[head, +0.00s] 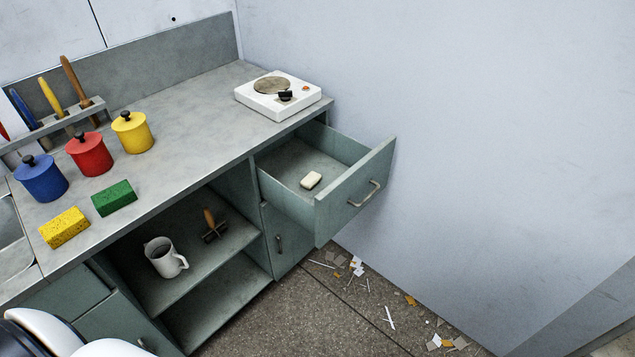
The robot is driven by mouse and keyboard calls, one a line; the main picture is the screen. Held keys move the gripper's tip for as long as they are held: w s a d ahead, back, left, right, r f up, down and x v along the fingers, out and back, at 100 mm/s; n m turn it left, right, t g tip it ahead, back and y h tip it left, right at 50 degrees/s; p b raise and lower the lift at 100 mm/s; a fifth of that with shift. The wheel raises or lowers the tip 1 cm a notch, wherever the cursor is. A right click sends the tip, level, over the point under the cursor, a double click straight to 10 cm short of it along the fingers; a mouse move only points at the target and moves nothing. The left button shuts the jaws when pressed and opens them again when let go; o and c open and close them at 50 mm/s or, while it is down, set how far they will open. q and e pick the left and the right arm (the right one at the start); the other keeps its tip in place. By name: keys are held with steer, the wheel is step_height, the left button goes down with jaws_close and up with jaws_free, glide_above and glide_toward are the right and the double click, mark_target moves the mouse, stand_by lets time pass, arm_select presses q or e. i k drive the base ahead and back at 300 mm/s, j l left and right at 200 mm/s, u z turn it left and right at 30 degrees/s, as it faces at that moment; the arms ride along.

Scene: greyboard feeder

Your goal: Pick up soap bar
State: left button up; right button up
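A small cream soap bar (311,180) lies on the floor of an open drawer (286,166) under the right end of the counter. Nothing covers the bar, and it lies apart from the drawer's front panel. Neither of my grippers shows in the head view. Only a white and dark rounded part of my own body shows at the bottom left corner.
The counter (190,122) holds a white hot plate (278,95), blue, red and yellow canisters, and yellow and green sponges. An open shelf below holds a white mug (165,257) and a wooden-handled tool (212,226). Litter (388,317) lies on the floor by the wall.

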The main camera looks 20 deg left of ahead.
mark_target(311, 181)
steer(key=i+l+u, duration=0.1)
steer(key=u, duration=0.3)
steer(key=i+l+u, duration=0.1)
steer(key=l+u, duration=0.15)
steer(key=u, duration=0.15)
steer(key=i+l+u, duration=0.1)
steer(key=u, duration=0.3)
steer(key=l, duration=0.1)
